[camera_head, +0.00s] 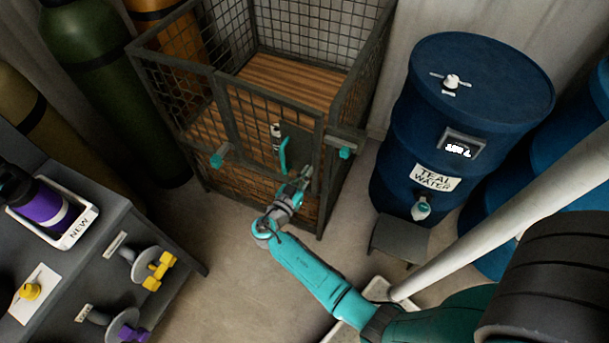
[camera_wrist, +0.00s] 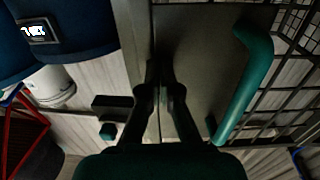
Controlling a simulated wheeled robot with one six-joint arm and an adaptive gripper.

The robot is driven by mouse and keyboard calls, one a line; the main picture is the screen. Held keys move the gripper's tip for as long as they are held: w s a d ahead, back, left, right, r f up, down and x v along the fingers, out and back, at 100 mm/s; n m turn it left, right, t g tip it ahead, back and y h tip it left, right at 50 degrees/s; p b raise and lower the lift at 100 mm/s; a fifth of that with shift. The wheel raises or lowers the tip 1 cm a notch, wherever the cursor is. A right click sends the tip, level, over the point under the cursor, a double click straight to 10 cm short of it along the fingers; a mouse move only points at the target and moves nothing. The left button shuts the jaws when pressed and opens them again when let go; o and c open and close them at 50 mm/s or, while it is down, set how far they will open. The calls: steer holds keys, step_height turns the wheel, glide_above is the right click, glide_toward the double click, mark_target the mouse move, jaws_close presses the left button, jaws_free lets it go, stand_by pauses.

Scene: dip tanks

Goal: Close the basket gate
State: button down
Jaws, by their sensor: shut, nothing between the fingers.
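The basket gate (camera_head: 249,115) is a dark mesh panel on the front of a tall wire basket (camera_head: 170,60). It carries a grey plate (camera_head: 298,143) and a teal handle (camera_head: 283,155). The gate looks about in line with the basket's front; I cannot tell whether it is fully shut. My gripper (camera_head: 304,176) is in front of the plate, near the gate's right edge. In the wrist view my gripper (camera_wrist: 160,72) has its fingers together and empty, pointing at the seam between plate (camera_wrist: 205,60) and post. The teal handle (camera_wrist: 246,80) is to their right. Contact is unclear.
A blue drum (camera_head: 400,130) labelled teal water stands right of the basket, with a small grey stand (camera_head: 400,238) before it. A grey bench (camera_head: 150,215) with valves is at the left. Gas cylinders (camera_head: 100,85) stand behind it. Floor between is clear.

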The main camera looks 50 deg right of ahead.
mark_target(313, 164)
steer(key=shift+x, duration=2.05)
steer(key=shift+s, duration=0.1)
steer(key=shift+a, duration=0.1)
